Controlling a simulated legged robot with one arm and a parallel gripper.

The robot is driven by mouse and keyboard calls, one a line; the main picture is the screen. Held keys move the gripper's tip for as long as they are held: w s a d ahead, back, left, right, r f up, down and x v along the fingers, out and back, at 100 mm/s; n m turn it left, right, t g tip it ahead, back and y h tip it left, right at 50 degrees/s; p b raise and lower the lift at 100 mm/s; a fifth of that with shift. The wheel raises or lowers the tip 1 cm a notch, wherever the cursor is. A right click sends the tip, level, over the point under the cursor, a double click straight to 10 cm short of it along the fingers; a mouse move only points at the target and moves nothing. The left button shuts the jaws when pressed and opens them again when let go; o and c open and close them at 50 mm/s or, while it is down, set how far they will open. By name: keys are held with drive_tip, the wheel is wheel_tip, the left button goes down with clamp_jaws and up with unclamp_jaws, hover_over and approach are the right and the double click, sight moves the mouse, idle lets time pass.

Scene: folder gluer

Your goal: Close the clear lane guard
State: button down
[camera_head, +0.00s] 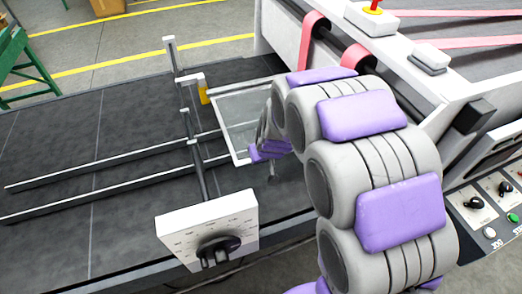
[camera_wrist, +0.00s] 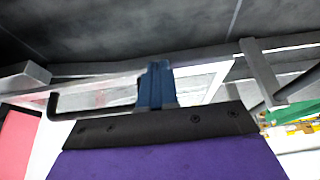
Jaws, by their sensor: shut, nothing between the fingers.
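The clear lane guard (camera_head: 240,122) is a see-through panel with a pale frame, at the middle of the head view beside the feed bed. Its right part is hidden behind my arm. I cannot tell its exact tilt. My gripper (camera_head: 271,172) is low at the guard's front right side, mostly hidden by my own wrist. In the wrist view my blue fingers (camera_wrist: 155,85) are together and empty, in front of pale frame bars and clear panel. A dark bent bar (camera_wrist: 52,104) shows just left of the fingers. I cannot tell whether they touch the guard.
A dark bed (camera_head: 60,145) with two long rails lies left. Thin posts and a white box with a black knob (camera_head: 210,228) stand near the guard. The machine body with pink belts (camera_head: 312,35) is right, with a control panel (camera_head: 490,205).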

drive_tip(key=shift+s+d+f+b, duration=0.1)
drive_tip(key=shift+s+f+b, duration=0.1)
drive_tip(key=shift+f, duration=0.6)
drive_tip(key=shift+s+d+f+b, duration=0.1)
drive_tip(key=shift+s+f, duration=0.1)
drive_tip(key=shift+f, duration=0.55)
drive_tip(key=shift+s+f, duration=0.1)
drive_tip(key=shift+s, duration=0.05)
drive_tip(key=s+d+f+p+v, duration=0.1)
drive_tip(key=p+v, duration=0.1)
drive_tip(key=v, duration=1.2)
drive_tip(key=s+d+r+m+g, duration=0.1)
drive_tip(key=s+d, duration=0.3)
drive_tip(key=s, duration=0.5)
drive_tip(key=s+d+r+m+g+h+b, duration=0.1)
drive_tip(key=s+d+m+g, duration=0.1)
drive_tip(key=s, duration=0.7)
drive_tip(key=s+d+r+m+g+b, duration=0.1)
drive_tip(key=s+d+g, duration=0.2)
drive_tip(key=s+d, duration=0.3)
drive_tip(key=s, duration=0.3)
drive_tip(key=shift+s+r+m+h, duration=0.3)
drive_tip(key=shift+h, duration=0.1)
